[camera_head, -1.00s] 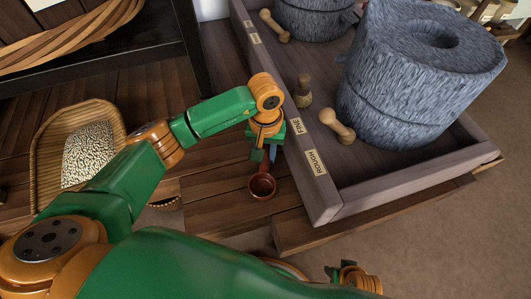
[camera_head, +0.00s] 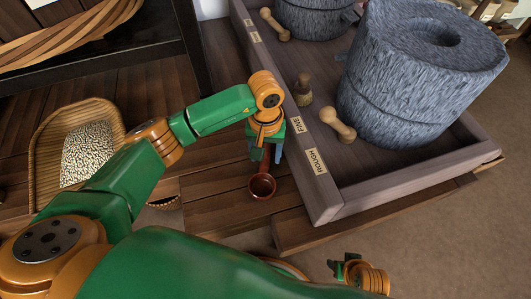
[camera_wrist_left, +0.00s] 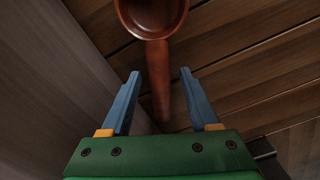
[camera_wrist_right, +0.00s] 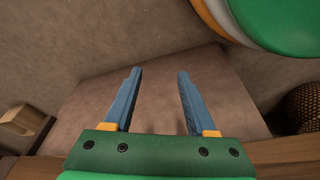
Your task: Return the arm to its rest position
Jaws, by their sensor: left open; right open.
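My left gripper (camera_head: 269,154) is open at the handle of a reddish-brown ladle-like scoop on the plank surface. In the left wrist view the scoop's handle (camera_wrist_left: 157,75) runs between the two blue fingers (camera_wrist_left: 159,100), with gaps on both sides. The scoop's round bowl (camera_head: 262,186) lies beyond the fingertips and looks empty. My right gripper (camera_head: 343,268) is at the bottom right of the head view. In the right wrist view its fingers (camera_wrist_right: 155,98) are apart with nothing between them.
A wooden tray (camera_head: 345,205) marked FINE and ROUGH holds a grey stone quern (camera_head: 400,95), a second quern (camera_head: 312,18), wooden pegs (camera_head: 338,124) and a small brush-like item (camera_head: 302,90). A basket (camera_head: 45,155) with speckled grain (camera_head: 88,152) stands left. Floor (camera_head: 450,230) at right is clear.

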